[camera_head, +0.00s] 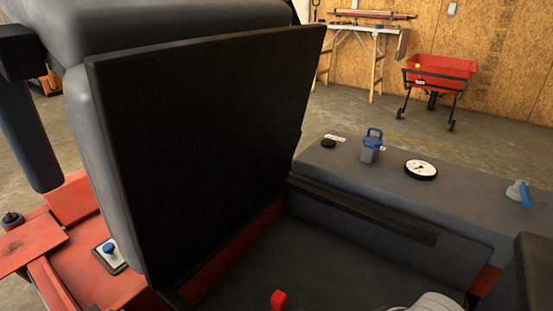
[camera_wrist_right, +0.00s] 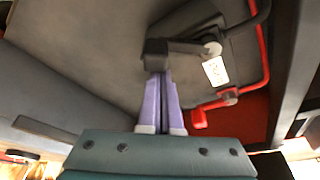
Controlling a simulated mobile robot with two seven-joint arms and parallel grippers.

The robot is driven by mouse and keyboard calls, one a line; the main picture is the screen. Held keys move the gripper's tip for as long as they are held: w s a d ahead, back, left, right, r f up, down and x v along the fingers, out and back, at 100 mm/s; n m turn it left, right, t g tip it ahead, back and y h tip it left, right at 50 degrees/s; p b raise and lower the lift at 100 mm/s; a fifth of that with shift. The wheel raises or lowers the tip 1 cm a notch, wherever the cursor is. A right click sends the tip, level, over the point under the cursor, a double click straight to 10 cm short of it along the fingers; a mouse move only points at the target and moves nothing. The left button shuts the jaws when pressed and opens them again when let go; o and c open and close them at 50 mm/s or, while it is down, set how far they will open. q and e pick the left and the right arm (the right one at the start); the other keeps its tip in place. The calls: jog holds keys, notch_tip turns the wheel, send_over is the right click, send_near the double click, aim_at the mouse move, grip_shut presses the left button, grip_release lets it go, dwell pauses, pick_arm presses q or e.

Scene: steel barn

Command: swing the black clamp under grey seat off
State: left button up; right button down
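The grey seat (camera_head: 88,22) is tipped up in the head view, its flat black underside (camera_head: 205,130) facing right. In the right wrist view, a black lever (camera_wrist_right: 182,46) runs left from a round grey pivot (camera_wrist_right: 212,48) to a black end block. A white label (camera_wrist_right: 215,70) with unclear print sits just below the pivot. My right gripper (camera_wrist_right: 158,72) has its two purple fingers close together, with the tips at the lever's end block; it appears shut on it. The block hides the very tips. My left gripper is not in view.
A red bent handle (camera_wrist_right: 230,96) is right of my right fingers, and its red end (camera_head: 278,299) shows in the head view. The grey side panel (camera_head: 465,200) carries a blue-handled part (camera_head: 371,146) and a gauge (camera_head: 421,170).

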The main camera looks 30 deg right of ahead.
jog(key=shift+s+r+m+h+p, duration=0.15)
jog(key=shift+s+m+h+p, duration=0.2)
jog(key=shift+s+m, duration=0.4)
jog(key=shift+s+m+g+h+p, duration=0.3)
jog(key=shift+s+m+p, duration=0.2)
jog(key=shift+m, duration=0.75)
jog(key=shift+s+a, duration=0.2)
jog(key=shift+s, duration=0.45)
jog(key=shift+p, duration=0.3)
